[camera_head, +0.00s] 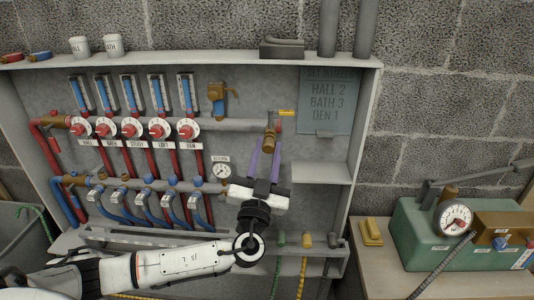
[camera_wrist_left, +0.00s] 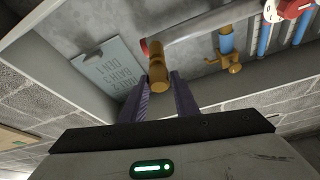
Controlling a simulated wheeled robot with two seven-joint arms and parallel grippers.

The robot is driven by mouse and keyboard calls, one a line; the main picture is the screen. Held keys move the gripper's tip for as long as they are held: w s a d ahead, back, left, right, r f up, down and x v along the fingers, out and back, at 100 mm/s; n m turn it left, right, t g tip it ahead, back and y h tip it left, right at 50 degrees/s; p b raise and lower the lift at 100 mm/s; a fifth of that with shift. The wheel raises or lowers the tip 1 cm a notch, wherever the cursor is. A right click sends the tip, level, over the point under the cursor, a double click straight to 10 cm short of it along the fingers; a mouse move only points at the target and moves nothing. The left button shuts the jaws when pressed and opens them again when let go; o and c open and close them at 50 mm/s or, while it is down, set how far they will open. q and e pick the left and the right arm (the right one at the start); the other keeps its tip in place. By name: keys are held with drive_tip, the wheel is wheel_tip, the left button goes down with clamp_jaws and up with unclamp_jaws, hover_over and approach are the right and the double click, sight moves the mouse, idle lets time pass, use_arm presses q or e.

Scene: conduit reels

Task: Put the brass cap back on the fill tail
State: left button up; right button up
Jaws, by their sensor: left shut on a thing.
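The fill tail (camera_head: 269,130) is a brass fitting hanging down at the right end of the upper grey manifold bar; it also shows in the wrist view (camera_wrist_left: 156,53). My left gripper (camera_head: 264,150) reaches up to it from below, its two purple fingers shut on the brass cap (camera_wrist_left: 158,84) at the tail's lower end. Cap and tail look in line, one brass shape. I cannot tell whether the cap is seated or only touching, and the fingers partly hide it. My right gripper is not in view.
A yellow lever (camera_head: 286,112) sits right beside the tail. A grey-green sign (camera_head: 327,100) and a small shelf (camera_head: 321,172) are to the right. Flow meters with red knobs (camera_head: 131,127) fill the left. A green pump box (camera_head: 420,235) stands on the right bench.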

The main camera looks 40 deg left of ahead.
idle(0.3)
use_arm(q)
drive_tip(key=shift+w+a+f+b, duration=0.2)
drive_tip(key=shift+w+b, duration=0.15)
drive_tip(key=shift+b, duration=1.4)
idle(1.1)
drive_tip(key=shift+w+a+r+b, duration=0.1)
drive_tip(key=shift+b, duration=0.3)
idle(1.7)
drive_tip(key=o, duration=1.2)
drive_tip(key=shift+c, duration=0.2)
